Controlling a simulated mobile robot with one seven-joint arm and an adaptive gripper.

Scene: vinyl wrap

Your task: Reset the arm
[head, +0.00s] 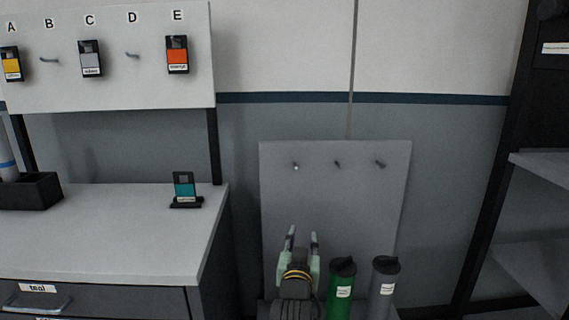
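My gripper (302,238) is in the lower middle of the head view. Most of my arm is below the picture's edge.
A green tube (341,292) and a grey tube (383,290) with dark caps stand just right of my gripper, before a grey panel (335,210) with three pegs. The desk (110,235) at left bears a teal swatch (184,187) on a stand. Dark shelving (545,230) stands at right.

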